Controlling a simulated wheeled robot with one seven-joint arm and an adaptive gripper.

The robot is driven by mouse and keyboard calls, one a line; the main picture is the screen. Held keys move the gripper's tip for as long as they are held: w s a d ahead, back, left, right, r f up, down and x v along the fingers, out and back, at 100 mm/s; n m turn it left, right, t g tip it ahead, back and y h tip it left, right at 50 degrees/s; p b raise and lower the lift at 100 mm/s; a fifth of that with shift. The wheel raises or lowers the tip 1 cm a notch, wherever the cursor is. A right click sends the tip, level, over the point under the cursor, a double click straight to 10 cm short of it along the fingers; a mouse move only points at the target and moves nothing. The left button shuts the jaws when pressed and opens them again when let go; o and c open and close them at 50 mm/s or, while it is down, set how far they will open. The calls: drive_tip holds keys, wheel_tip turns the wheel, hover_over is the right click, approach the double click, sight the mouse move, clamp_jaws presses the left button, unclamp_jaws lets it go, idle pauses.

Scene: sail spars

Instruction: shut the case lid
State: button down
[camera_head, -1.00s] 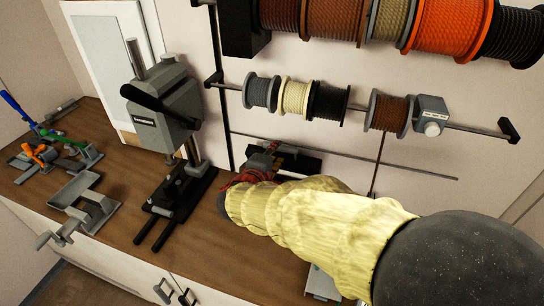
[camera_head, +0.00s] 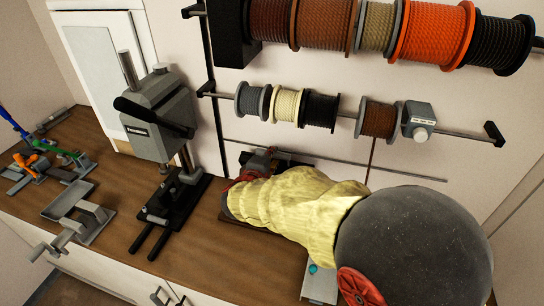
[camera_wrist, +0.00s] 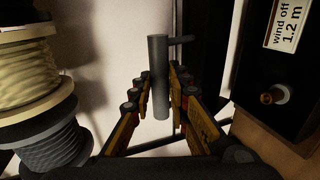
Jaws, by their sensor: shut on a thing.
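In the wrist view, my gripper (camera_wrist: 160,98) has its two yellow fingers closed on either side of an upright grey round bar (camera_wrist: 158,60), like a handle. A black panel (camera_wrist: 251,75) with a "wind off 1.2 m" label stands at the right; I cannot tell whether it is part of the case. In the head view, my yellow-sleeved arm covers the gripper and most of what lies behind it. A dark piece (camera_head: 296,160) shows behind the arm; I cannot make out the case lid or its angle.
A grey press (camera_head: 165,120) stands left of my arm on the wooden bench (camera_head: 105,185). Rope spools (camera_head: 285,104) hang on the wall rail above it; a pale and a grey spool (camera_wrist: 45,145) are close at left in the wrist view. A grey box (camera_head: 320,283) lies below my arm.

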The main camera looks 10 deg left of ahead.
drive_tip(key=shift+s+f, duration=0.1)
drive_tip(key=shift+f, duration=0.05)
drive_tip(key=s+b, duration=0.1)
drive_tip(key=s+f+b, duration=0.1)
drive_tip(key=s, duration=0.1)
drive_tip(key=s+f+b, duration=0.1)
drive_tip(key=s+b, duration=0.1)
drive_tip(key=shift+a+f, duration=0.2)
drive_tip(key=shift+a, duration=0.15)
